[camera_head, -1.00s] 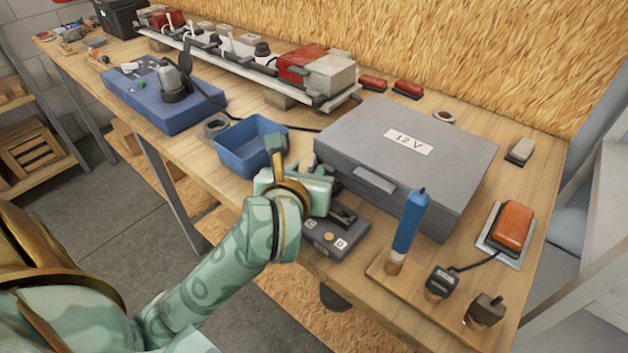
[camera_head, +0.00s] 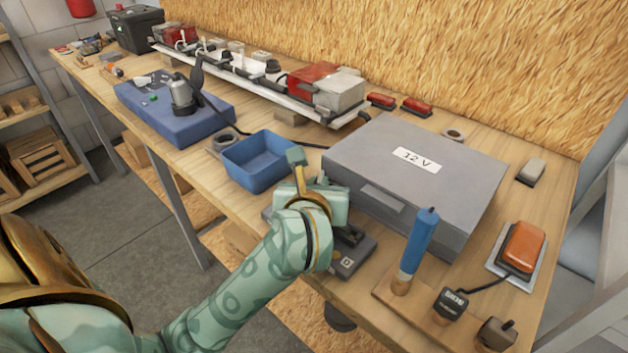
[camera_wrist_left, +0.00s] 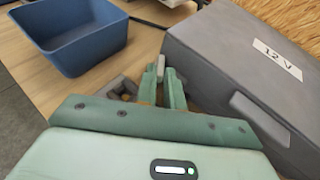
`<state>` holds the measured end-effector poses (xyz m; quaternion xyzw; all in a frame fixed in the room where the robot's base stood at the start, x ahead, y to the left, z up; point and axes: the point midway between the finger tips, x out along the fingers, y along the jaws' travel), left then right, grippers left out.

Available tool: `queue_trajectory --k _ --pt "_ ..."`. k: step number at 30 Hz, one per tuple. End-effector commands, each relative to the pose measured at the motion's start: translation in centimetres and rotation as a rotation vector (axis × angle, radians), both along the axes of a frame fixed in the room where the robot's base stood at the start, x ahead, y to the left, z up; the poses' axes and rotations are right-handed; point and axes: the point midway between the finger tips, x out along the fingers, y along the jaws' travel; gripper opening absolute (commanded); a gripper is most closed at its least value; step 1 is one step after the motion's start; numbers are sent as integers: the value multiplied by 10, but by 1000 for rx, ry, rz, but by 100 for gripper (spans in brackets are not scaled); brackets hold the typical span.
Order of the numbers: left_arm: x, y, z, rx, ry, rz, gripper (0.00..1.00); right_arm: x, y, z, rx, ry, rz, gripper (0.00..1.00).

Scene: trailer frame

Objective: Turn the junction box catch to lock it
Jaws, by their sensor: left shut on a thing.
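A grey box labelled 12 V (camera_head: 450,185) lies on the bench, with a grey tab on its front. A low dark grey unit with a D mark (camera_head: 352,262) and a black lever sits in front of it. My left gripper (camera_head: 328,200) is over this unit, at the box's left front corner, and hides much of the unit. In the left wrist view the gripper's fingers (camera_wrist_left: 167,88) are shut on a small grey piece (camera_wrist_left: 160,66) beside the 12 V box (camera_wrist_left: 235,50). I cannot tell exactly which part the piece belongs to. My right gripper is not in view.
A blue bin (camera_head: 258,165) stands left of the gripper. A blue-handled tool (camera_head: 420,240) stands upright in a wooden holder to the right. An orange-topped switch (camera_head: 523,246) is farther right. A rail with blocks (camera_head: 250,75) runs along the back.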

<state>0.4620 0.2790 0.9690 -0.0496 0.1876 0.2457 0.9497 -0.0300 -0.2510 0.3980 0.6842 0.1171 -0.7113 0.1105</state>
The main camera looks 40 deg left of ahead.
Motion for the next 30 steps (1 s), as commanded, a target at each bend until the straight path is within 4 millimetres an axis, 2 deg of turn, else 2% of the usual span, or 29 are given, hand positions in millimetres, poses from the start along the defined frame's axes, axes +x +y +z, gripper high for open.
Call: queue_trajectory --k 1,3,9,20,21,22,23,30 --pt "1 -4 6 -7 3 49 0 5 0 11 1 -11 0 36" --pt "3 -7 5 -7 4 124 0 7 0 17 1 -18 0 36" --pt "8 -13 2 -3 5 285 0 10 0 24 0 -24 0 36" --pt "8 -13 0 2 3 311 0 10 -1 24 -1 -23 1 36" --pt "8 -13 0 2 3 311 21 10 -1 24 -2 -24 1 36" --pt "8 -13 0 2 3 311 29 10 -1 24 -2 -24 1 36" --pt "8 -13 0 2 3 311 32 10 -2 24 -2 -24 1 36" --pt "8 -13 0 1 3 310 32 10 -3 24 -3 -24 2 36"
